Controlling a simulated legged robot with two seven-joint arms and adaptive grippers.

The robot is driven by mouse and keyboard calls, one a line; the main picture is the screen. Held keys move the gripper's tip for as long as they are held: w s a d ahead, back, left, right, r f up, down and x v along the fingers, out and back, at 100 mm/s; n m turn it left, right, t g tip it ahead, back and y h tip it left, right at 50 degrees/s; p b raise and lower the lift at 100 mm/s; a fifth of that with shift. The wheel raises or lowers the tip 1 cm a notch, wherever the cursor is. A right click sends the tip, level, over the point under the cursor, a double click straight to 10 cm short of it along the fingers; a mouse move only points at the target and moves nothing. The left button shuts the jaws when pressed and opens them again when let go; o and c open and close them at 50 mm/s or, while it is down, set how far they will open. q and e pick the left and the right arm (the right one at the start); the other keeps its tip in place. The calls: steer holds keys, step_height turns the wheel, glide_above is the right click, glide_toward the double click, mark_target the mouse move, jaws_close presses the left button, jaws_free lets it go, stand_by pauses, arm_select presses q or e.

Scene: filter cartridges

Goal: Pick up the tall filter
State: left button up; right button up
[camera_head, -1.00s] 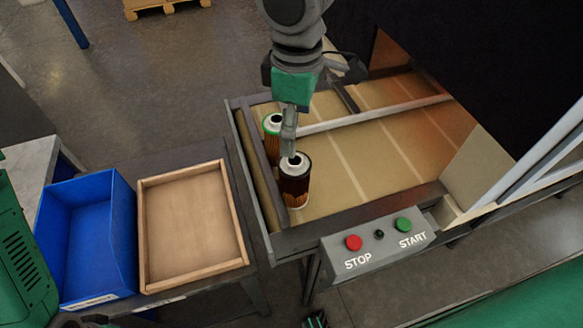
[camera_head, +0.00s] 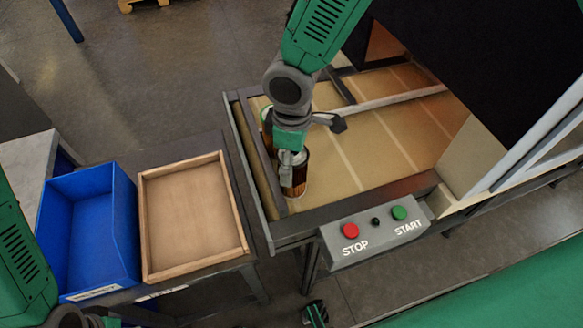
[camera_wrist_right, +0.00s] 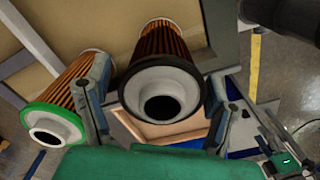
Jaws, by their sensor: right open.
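A dark-capped pleated filter (camera_head: 300,181) stands on the conveyor near its left end, partly covered by my right gripper (camera_head: 292,168). In the right wrist view this filter (camera_wrist_right: 165,75) lies between the two open fingers of my right gripper (camera_wrist_right: 160,112), one on each side; firm contact cannot be told. A second filter with a green rim (camera_head: 265,117) stands just behind it, mostly hidden by my arm. In the right wrist view the green-rimmed filter (camera_wrist_right: 62,105) is left of the left finger. Which filter is taller is hard to tell.
The conveyor (camera_head: 345,165) has a raised metal end frame close to the filters and a guide rail behind. A control box (camera_head: 375,235) with STOP and START buttons is at its front. An empty wooden tray (camera_head: 148,235) and a blue bin (camera_head: 88,225) stand left.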

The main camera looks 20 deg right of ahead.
steer(key=shift+a+r, duration=0.1)
steer(key=shift+a, duration=0.1)
steer(key=shift+s, duration=0.1)
steer(key=c, duration=0.7)
steer(key=shift+d, duration=0.15)
steer(key=c, duration=0.6)
steer(key=shift+o, duration=0.2)
steer(key=shift+d, duration=0.2)
